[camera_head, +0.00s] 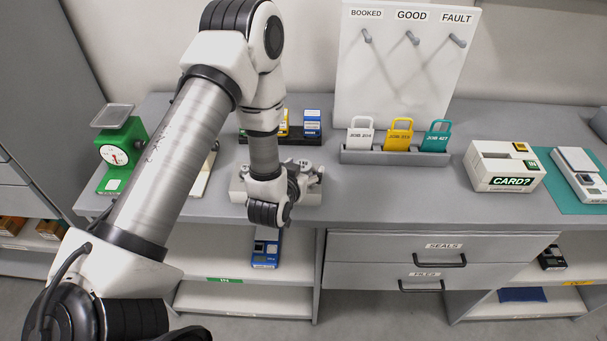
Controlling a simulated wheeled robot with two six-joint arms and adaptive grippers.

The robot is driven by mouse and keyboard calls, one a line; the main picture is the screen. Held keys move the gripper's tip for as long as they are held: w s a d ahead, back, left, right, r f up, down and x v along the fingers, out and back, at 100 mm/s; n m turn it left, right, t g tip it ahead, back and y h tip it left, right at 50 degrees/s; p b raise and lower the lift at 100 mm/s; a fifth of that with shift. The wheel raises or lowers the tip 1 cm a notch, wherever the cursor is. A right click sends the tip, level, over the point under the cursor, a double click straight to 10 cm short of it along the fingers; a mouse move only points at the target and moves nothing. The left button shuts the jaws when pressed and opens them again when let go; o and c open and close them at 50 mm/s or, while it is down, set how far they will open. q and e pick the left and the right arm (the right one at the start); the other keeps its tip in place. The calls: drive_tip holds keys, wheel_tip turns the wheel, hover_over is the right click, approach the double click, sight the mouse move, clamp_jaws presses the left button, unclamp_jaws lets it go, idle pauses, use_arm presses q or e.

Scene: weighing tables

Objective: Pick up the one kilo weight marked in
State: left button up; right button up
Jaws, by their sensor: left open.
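My left arm comes in from the lower left, rises and bends down over the bench. My left gripper (306,178) is at the pale block (243,190) on the bench, beyond the dark wrist joint; its fingers are small and hard to separate from the grey pieces there. It is open, and I see nothing held. Grey pieces on the block may be weights, but no one kilo mark is readable. The wrist hides part of the block. My right gripper is not in view.
A green dial scale (122,150) stands left. A padlock rack (395,157) and a hook board (400,85) stand behind. A CARD? box (503,165) and a scale on a teal mat (550,170) stand right. A blue device (265,248) sits below, by a green shelf tag. The bench's middle front is clear.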

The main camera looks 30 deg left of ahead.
use_arm(q)
drive_tip(key=shift+s+d+r, duration=0.1)
drive_tip(key=shift+s+r, duration=0.05)
drive_tip(key=shift+s, duration=0.05)
drive_tip(key=shift+c, duration=1)
drive_tip(key=shift+s, duration=0.1)
drive_tip(key=c, duration=0.5)
clamp_jaws()
drive_tip(key=shift+w+r, duration=0.2)
